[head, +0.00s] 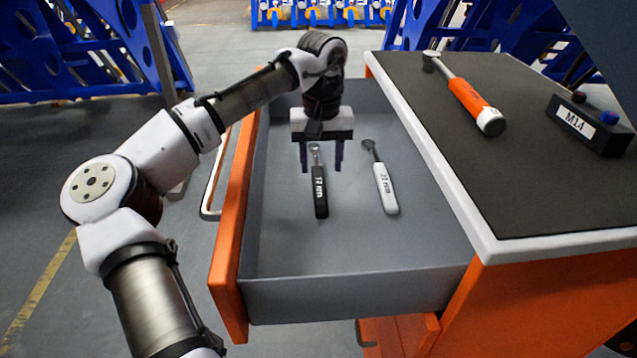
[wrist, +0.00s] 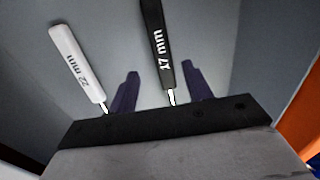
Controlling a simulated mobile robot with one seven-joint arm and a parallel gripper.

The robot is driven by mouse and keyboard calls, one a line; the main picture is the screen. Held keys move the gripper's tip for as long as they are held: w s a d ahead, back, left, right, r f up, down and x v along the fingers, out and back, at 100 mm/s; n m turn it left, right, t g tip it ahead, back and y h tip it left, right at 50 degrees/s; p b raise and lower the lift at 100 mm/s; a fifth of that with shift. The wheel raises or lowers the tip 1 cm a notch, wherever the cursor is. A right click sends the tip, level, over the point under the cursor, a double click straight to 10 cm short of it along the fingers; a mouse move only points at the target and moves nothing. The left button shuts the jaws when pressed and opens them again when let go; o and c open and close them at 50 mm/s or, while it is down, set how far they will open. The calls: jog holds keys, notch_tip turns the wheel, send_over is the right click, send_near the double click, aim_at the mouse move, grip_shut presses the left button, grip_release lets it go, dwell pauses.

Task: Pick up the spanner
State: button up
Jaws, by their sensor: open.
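Two spanners lie in an open grey drawer (head: 270,255). The black spanner (head: 320,196), whose label reads like 17 mm, is in the middle of the drawer. The white spanner (head: 385,188), marked 22 mm, lies to its right. My gripper (head: 321,170) is open and empty, pointing down into the drawer over the head end of the black spanner. In the wrist view the black spanner (wrist: 158,45) runs between my two fingers (wrist: 162,85), and the white spanner (wrist: 75,60) is outside them to the left. I cannot tell the height gap.
The drawer's orange front (head: 240,215) and grey walls surround my gripper. On the dark cart top (head: 540,180) to the right lie an orange-handled tool (head: 475,102) and a black box labelled M14 (head: 588,125). Blue racks (head: 75,55) stand behind.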

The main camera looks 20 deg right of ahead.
aim_at(319, 182)
notch_tip(319, 182, down, 5)
jog(key=shift+w+a+r, duration=0.1)
jog(key=shift+w+a, duration=0.05)
grip_shut()
dwell(0.4)
